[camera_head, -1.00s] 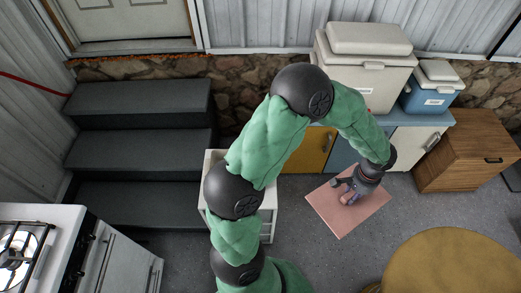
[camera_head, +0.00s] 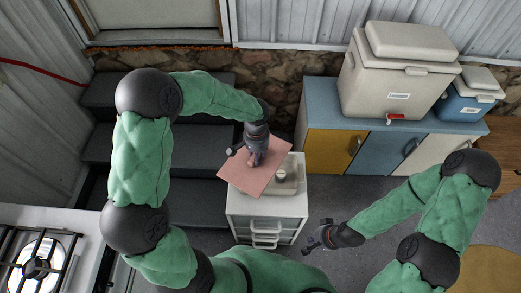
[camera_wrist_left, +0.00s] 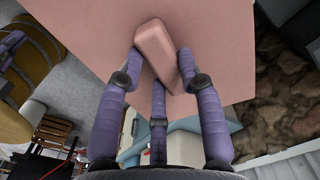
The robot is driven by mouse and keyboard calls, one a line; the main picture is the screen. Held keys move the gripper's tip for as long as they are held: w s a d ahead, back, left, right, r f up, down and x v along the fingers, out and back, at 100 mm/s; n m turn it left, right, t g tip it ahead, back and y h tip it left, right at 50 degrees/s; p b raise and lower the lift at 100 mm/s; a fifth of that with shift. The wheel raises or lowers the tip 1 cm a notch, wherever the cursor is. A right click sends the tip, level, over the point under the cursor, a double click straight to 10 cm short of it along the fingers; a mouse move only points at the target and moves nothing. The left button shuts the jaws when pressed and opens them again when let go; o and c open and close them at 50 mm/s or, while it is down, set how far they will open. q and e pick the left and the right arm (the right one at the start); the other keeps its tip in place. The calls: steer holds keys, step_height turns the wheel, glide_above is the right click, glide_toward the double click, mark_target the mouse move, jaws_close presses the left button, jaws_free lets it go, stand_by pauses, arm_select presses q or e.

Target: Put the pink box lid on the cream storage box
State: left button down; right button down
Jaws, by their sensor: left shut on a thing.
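The pink box lid (camera_head: 240,176) is a flat square with a raised pink block as its handle, which shows in the left wrist view (camera_wrist_left: 157,50). My left gripper (camera_head: 256,157) is shut on that handle and holds the lid over the left part of a white drawer unit. A cream object (camera_head: 286,186) with a round part on top stands on that unit, partly hidden by the lid; I cannot tell whether it is the cream storage box. My right gripper (camera_head: 318,243) is low at the unit's front right; its finger state is unclear.
The white drawer unit (camera_head: 264,230) stands by dark steps (camera_head: 200,200). A low cabinet (camera_head: 375,150) with coloured doors is behind right, bearing a large cream cooler (camera_head: 390,85) and a blue cooler (camera_head: 462,105). A stove (camera_head: 38,262) is at front left.

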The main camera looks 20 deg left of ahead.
mark_target(268, 155)
arm_select(q)
steer(key=m, duration=0.1)
steer(key=w+d+f+m, duration=0.1)
steer(key=m, duration=0.1)
steer(key=d+f+m, duration=0.1)
steer(key=m, duration=0.1)
steer(key=shift+w+d, duration=0.2)
steer(key=shift+w, duration=0.15)
steer(key=m, duration=0.1)
steer(key=w+f+m, duration=0.1)
steer(key=m, duration=0.1)
steer(key=f+m, duration=0.1)
steer(key=shift+w+d+f+m, duration=0.1)
steer(key=shift+w+d+m, duration=0.15)
steer(key=shift+d+m, duration=0.15)
steer(key=shift+w+d+f+m, duration=0.15)
steer(key=shift+f+m, duration=0.1)
steer(key=shift+m, duration=0.35)
steer(key=shift+w+d+f+m, duration=0.15)
steer(key=shift+f+m, duration=0.1)
steer(key=shift+m, duration=0.35)
arm_select(e)
steer(key=shift+s+d+r, duration=0.1)
steer(key=shift+d+r, duration=0.15)
steer(key=shift+d, duration=0.05)
arm_select(q)
steer(key=shift+a, duration=0.1)
